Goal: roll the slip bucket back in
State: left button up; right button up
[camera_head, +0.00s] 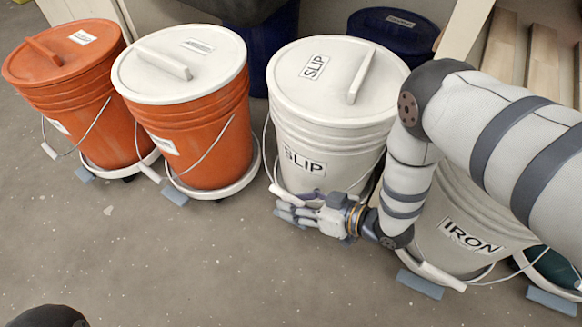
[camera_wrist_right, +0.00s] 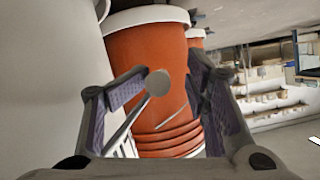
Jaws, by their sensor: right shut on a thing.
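The slip bucket (camera_head: 325,120) is white with a white lid, labelled SLIP on lid and side. It stands upright in the row, level with its neighbours or nearly so. My right gripper (camera_head: 292,211) is low at its front, shut on the white grip of its wire bail handle (camera_head: 283,193). In the right wrist view the round end of the handle grip (camera_wrist_right: 158,83) shows between my fingers (camera_wrist_right: 160,95). The pale wall at left there is likely the slip bucket (camera_wrist_right: 45,70). My left gripper is not in view.
Two orange buckets (camera_head: 65,75) (camera_head: 195,115) with wheeled bases stand to the left. The white IRON bucket (camera_head: 470,225) stands close at right, partly behind my right arm. Dark blue buckets (camera_head: 393,32) are behind. The floor (camera_head: 200,265) in front is clear.

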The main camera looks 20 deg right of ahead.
jog(key=shift+p+v, duration=0.65)
jog(key=shift+v, duration=0.75)
jog(key=s+d+p, duration=0.2)
jog(key=s+d, duration=0.4)
jog(key=s, duration=0.3)
jog(key=shift+d+f+p, duration=0.2)
jog(key=shift+f+p, duration=0.15)
jog(key=shift+p, duration=0.05)
